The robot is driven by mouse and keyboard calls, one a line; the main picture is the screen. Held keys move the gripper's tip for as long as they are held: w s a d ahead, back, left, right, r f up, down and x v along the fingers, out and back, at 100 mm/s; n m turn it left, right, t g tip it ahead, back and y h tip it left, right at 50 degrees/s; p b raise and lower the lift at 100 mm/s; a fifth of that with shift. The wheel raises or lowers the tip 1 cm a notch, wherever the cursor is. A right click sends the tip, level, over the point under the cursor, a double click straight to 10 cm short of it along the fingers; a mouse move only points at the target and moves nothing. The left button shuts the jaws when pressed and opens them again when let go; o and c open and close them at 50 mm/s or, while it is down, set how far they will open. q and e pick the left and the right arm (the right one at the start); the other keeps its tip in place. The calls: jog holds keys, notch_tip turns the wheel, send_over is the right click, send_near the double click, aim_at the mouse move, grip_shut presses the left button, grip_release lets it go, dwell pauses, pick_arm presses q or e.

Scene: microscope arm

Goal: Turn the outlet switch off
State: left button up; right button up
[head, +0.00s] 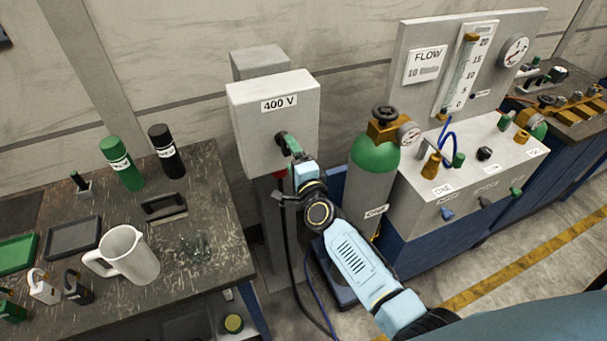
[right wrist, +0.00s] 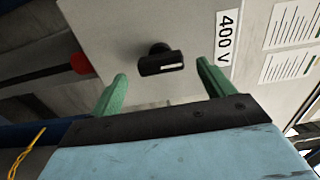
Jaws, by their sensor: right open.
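The outlet is a pale grey box labelled 400 V (head: 258,128) on a post in the middle of the head view. Its black switch knob (right wrist: 161,62) shows in the right wrist view, with a white mark on its handle. In the head view the knob is partly hidden by my gripper. My right gripper (head: 290,148) is in front of the box's face. In the right wrist view its two green fingers (right wrist: 160,88) are spread apart, one on each side of the knob, with no contact visible. My left gripper is not in view.
A red part (right wrist: 82,64) sits on the box's side with a dark cable. A green-topped gas cylinder (head: 374,165) stands close right of my right arm. A workbench (head: 215,235) with a white jug (head: 133,258) and bottles is at left.

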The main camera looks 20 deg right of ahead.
jog(key=s, duration=0.8)
jog(key=shift+d, duration=0.15)
jog(key=s+f+n+g+b, duration=0.2)
jog(key=s+f+n+g, duration=0.3)
jog(key=f, duration=0.7)
jog(key=s+f+n+g+y+b, duration=0.1)
jog(key=s+f+n+b, duration=0.15)
jog(key=s+f, duration=0.75)
jog(key=s+f+n+g+b, duration=0.2)
jog(key=f+n+g+b, duration=0.15)
jog(key=f, duration=1.15)
jog(key=s+d+f+n+g+b, duration=0.1)
jog(key=s+d+f+n+g, duration=0.1)
jog(key=s+f, duration=0.4)
jog(key=s+d+f+n+g+h+b, duration=0.1)
jog(key=s+f, duration=0.6)
jog(key=s, duration=0.7)
jog(key=s+d+f+n+g+b, duration=0.3)
jog(key=s+f+n, duration=0.3)
jog(key=s, duration=0.4)
jog(key=shift+d+f+g+h, duration=0.15)
jog(key=shift+d+g+h, duration=0.15)
jog(key=shift+g, duration=0.45)
jog(key=shift+c, duration=0.4)
